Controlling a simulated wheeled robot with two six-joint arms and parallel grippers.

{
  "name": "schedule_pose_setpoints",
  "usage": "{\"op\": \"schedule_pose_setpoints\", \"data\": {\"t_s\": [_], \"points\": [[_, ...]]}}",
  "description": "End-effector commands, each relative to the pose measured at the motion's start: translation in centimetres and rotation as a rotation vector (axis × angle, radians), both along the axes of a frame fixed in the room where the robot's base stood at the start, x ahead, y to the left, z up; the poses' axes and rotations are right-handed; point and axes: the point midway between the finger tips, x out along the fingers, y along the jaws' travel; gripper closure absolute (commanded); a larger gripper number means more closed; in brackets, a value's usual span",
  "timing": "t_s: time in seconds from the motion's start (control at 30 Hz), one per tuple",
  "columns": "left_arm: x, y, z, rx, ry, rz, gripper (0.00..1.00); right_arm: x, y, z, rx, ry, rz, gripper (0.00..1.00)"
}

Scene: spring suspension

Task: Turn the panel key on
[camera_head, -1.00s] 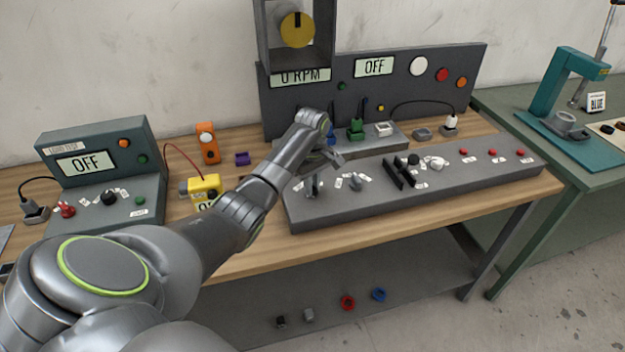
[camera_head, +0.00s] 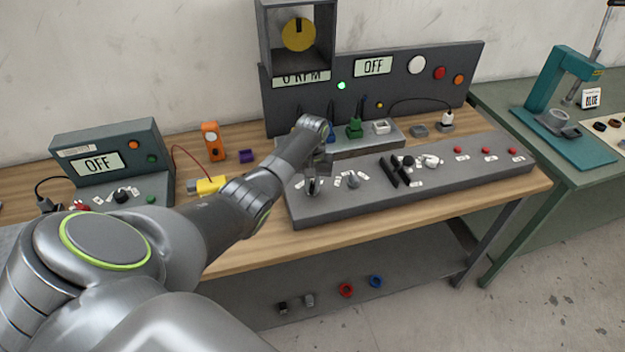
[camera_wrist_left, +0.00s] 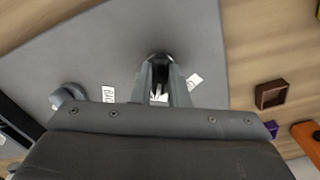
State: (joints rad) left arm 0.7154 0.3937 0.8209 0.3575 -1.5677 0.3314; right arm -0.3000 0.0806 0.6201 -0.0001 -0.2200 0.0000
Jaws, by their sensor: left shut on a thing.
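The grey control panel (camera_head: 340,212) lies along the front of the wooden bench. My left gripper (camera_head: 312,180) reaches down onto the panel's left end. In the left wrist view the gripper (camera_wrist_left: 160,72) is closed around the dark panel key (camera_wrist_left: 160,57), whose round top shows between the fingertips. The key is mostly hidden by the fingers in both views, so its turn angle cannot be read. White labels lie on both sides of it. A green lamp (camera_head: 341,86) on the upright back panel is lit.
A grey knob (camera_head: 353,181) sits just right of the gripper, and black levers (camera_head: 394,171) stand farther right. Red buttons (camera_head: 486,150) are at the right end. A purple block (camera_head: 247,155) and an orange device (camera_head: 212,141) stand behind my arm.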

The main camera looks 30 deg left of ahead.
Motion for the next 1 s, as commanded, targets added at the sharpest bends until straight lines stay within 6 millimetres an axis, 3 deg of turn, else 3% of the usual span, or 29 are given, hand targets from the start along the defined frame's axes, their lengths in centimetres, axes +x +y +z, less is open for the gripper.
{"op": "schedule_pose_setpoints", "data": {"t_s": [0.3, 0.77, 0.8, 0.93, 1.0], "points": [[0.12, 0.05, 0.17, 0.002, -0.004, -0.096, 1.0, -0.03, -0.02, 0.54, 0.0, 0.0, 0.0, 0.64], [0.15, 0.07, 0.16, 0.002, -0.005, -0.111, 1.0, -0.03, -0.01, 0.55, 0.0, 0.001, 0.0, 0.64], [0.15, 0.07, 0.16, 0.002, -0.005, -0.111, 0.83, -0.03, -0.01, 0.55, 0.0, 0.001, 0.0, 0.64], [0.12, 0.05, 0.13, 0.002, -0.004, -0.11, 0.66, -0.03, -0.01, 0.55, 0.0, 0.001, 0.0, 0.64], [0.09, 0.05, 0.11, 0.001, -0.003, -0.109, 0.64, -0.03, -0.01, 0.55, 0.0, 0.001, 0.0, 0.64]]}}
